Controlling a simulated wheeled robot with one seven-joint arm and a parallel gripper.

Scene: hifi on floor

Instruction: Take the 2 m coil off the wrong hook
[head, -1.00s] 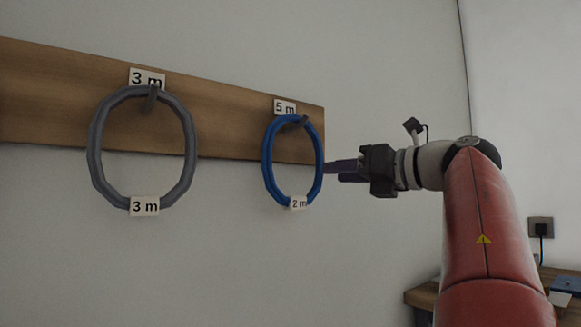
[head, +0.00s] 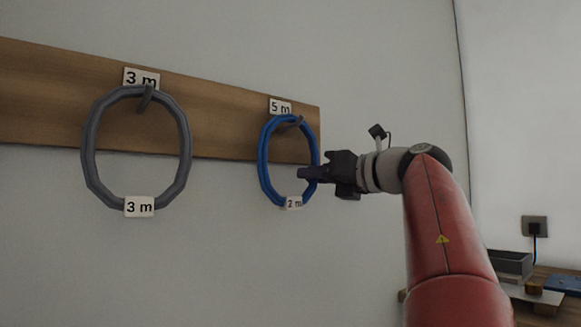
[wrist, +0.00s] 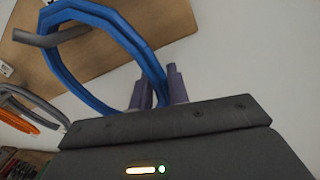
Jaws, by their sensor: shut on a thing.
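The blue coil (head: 264,160) with a "2 m" tag (head: 293,202) hangs on the right hook (head: 299,122), under the "5 m" label (head: 280,107). My gripper (head: 305,173) is shut on the coil's lower right side. In the wrist view, the blue coil (wrist: 134,42) runs down between my two fingers (wrist: 158,92). The grey hook (wrist: 45,39) still passes through the ring there.
A grey coil (head: 88,150) tagged "3 m" hangs on the left hook, under a "3 m" label, on the wooden board (head: 220,125). An orange coil (wrist: 22,120) shows in the wrist view. A table with a grey tray (head: 510,263) stands at lower right.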

